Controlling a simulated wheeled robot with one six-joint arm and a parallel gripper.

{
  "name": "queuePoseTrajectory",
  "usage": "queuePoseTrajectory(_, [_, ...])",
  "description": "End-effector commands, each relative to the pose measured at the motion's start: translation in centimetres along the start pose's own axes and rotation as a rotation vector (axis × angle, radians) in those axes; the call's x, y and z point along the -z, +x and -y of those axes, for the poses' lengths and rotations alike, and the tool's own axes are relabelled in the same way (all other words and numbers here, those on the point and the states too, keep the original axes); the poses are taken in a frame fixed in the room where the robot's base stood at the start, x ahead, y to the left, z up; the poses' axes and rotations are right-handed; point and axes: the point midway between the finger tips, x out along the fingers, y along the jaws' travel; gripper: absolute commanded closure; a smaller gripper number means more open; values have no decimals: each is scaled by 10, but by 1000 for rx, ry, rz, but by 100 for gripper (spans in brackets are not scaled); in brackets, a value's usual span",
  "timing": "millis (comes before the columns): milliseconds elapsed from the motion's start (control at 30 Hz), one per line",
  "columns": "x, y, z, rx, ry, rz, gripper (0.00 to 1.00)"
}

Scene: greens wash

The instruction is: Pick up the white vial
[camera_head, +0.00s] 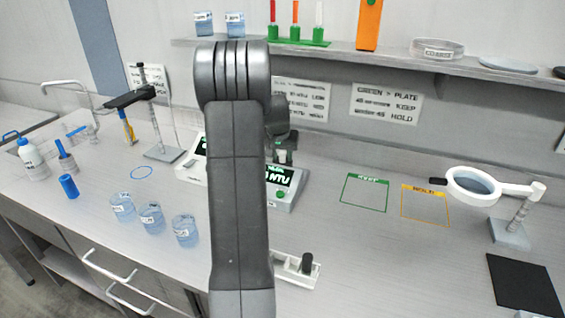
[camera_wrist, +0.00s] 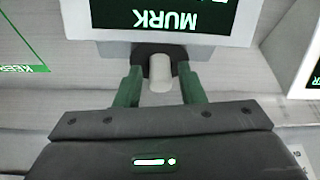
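In the wrist view the white vial (camera_wrist: 160,72) stands at a dark socket by the display of a meter (camera_wrist: 190,22) that reads "MURK". Its near end shows pale and rounded. My gripper (camera_wrist: 159,90) has its two green fingers on either side of the vial, with a gap showing on both sides, so it is open. In the head view my own arm covers much of the middle. There, my gripper (camera_head: 284,150) is partly hidden just above the meter (camera_head: 286,192), and I cannot make out the vial.
A white holder (camera_head: 288,280) with a black-capped piece is near the front edge. Several beakers (camera_head: 152,218) stand left of my arm. Green (camera_head: 364,194) and yellow (camera_head: 425,205) marked squares lie right, near a magnifier (camera_head: 473,184). A shelf (camera_head: 370,55) runs along the wall.

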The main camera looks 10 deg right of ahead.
Motion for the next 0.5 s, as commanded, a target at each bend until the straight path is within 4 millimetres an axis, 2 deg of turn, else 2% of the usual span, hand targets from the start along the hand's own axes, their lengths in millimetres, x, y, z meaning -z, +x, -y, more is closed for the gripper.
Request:
queuePoseTrajectory(33, [0,0,0,0,0,0,75])
queuePoseTrajectory(167, [0,0,0,0,0,0,100])
queuePoseTrajectory(500, [1,-2,0,0,0,-1,100])
